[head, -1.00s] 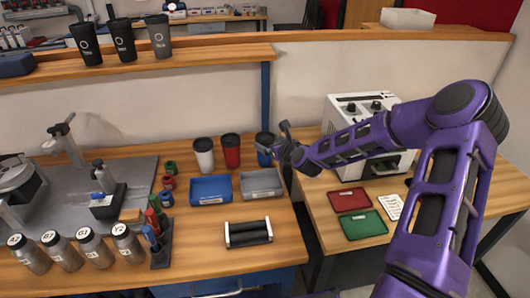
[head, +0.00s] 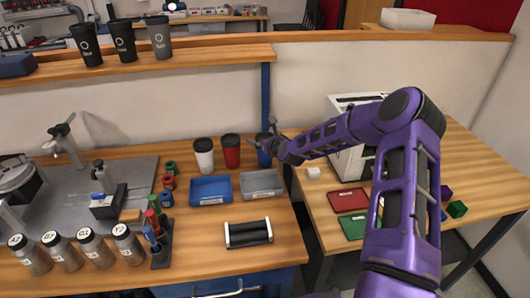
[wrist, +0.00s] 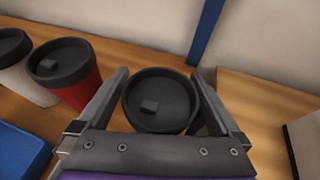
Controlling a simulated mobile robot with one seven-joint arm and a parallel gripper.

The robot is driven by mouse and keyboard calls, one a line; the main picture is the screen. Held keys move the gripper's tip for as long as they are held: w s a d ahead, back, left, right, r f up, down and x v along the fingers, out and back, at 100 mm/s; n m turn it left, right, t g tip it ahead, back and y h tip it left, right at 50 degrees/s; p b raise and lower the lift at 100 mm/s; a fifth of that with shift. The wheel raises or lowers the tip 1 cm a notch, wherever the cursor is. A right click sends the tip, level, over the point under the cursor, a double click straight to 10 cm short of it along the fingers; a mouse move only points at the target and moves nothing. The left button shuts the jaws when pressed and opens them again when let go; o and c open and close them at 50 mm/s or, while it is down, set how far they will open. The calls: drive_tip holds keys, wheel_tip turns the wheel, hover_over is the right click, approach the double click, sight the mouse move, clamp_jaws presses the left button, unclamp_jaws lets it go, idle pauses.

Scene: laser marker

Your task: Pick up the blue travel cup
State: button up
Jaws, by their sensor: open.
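The blue travel cup (head: 264,152) stands upright at the back right of the left workbench, with a black lid. In the head view my gripper (head: 268,140) partly covers it. In the wrist view the cup's black lid (wrist: 160,102) lies between the two open fingers of my gripper (wrist: 160,90), one on each side. The cup's blue body is hidden there, and I cannot tell whether a finger touches it. A red travel cup (head: 231,150) and a white travel cup (head: 204,155) stand to its left.
A blue tray (head: 210,203) and a grey tray (head: 262,194) lie in front of the cups. A blue post (head: 266,95) and the wall are behind. A white machine (head: 345,160) stands on the right table, near red and green trays.

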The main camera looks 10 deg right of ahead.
drive_tip(key=c, duration=0.6)
drive_tip(key=shift+r, duration=0.1)
